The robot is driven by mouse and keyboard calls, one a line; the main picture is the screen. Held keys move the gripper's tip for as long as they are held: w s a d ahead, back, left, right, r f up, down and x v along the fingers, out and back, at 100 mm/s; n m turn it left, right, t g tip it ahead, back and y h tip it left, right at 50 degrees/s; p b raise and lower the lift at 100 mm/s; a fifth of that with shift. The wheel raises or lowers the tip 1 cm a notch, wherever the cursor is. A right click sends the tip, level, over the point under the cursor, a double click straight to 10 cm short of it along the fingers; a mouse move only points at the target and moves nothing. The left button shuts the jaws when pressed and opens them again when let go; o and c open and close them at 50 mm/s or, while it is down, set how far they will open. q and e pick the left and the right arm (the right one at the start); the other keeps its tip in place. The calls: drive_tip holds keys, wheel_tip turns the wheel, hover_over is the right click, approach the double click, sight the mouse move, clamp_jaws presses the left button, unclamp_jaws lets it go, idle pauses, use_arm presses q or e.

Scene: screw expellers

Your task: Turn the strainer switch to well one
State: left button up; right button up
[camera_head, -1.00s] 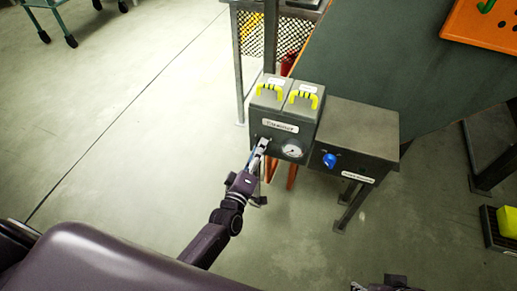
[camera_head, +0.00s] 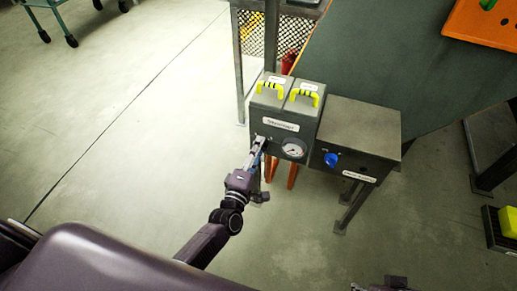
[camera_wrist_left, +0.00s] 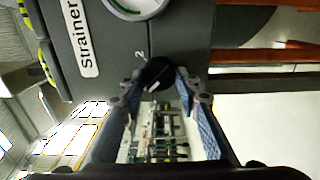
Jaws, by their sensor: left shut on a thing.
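The strainer unit (camera_head: 283,138) is a dark grey box with two yellow-handled lids, a label and a round gauge (camera_head: 292,149). Its strainer switch is a black round knob (camera_wrist_left: 157,72) with a white pointer mark, beside a printed 2 (camera_wrist_left: 139,55) in the left wrist view. My left gripper (camera_head: 260,143) is at the lower left of the front panel. In the left wrist view, its fingers (camera_wrist_left: 155,82) are shut on the knob, one on each side. The other position mark is not visible. My right gripper (camera_head: 385,286) shows only partly at the bottom edge.
A second grey box with a blue knob (camera_head: 331,160) stands right of the strainer unit. A dark green table (camera_head: 420,75) with an orange board (camera_head: 480,28) lies behind.

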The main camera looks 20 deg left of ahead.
use_arm(q)
drive_tip(key=o, duration=1.1)
drive_tip(key=shift+o, duration=0.2)
drive_tip(key=s, duration=1.2)
drive_tip(key=shift+a, duration=0.2)
